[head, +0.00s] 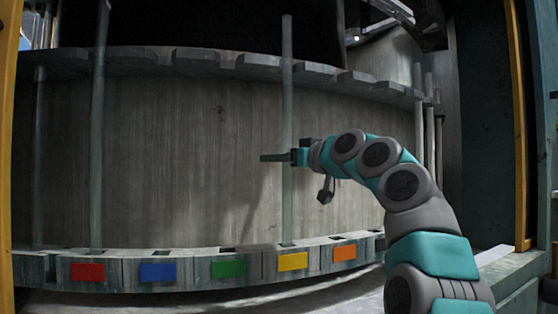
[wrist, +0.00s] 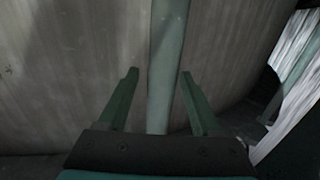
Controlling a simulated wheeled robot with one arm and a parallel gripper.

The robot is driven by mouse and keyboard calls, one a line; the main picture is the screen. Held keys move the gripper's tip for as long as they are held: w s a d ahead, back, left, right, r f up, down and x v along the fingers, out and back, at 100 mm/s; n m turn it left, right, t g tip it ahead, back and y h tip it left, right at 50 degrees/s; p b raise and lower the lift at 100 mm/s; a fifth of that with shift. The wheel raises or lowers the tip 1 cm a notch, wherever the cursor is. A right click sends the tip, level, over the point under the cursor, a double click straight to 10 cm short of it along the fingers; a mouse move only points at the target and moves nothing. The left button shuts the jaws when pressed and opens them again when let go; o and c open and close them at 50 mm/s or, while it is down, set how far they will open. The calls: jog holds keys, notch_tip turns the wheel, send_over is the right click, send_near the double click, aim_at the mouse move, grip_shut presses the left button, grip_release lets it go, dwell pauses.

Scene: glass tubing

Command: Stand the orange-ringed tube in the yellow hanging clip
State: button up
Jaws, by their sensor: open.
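A tall clear tube (head: 287,100) stands upright, its foot at the lower ledge just above the yellow label (head: 293,262) and its upper part at the notched upper rail. No orange ring shows on it, so I cannot confirm which tube it is. My gripper (head: 272,157) is open at about the tube's mid-height, its fingers reaching past it to the left. In the wrist view the tube (wrist: 166,60) runs between the two open fingers (wrist: 158,75), with gaps on both sides. Whether a clip holds the tube at the rail is not clear.
The lower ledge also carries red (head: 87,272), blue (head: 158,272), green (head: 229,268) and orange (head: 344,253) labels. Another tube (head: 98,150) stands above the red label. The notched upper rail (head: 255,66) runs along the curved wall. More tubes (head: 429,130) stand at the right.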

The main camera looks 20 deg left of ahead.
jog(key=v, duration=0.7)
jog(key=shift+d+b, duration=0.25)
jog(key=shift+b, duration=0.2)
jog(key=shift+s, duration=0.15)
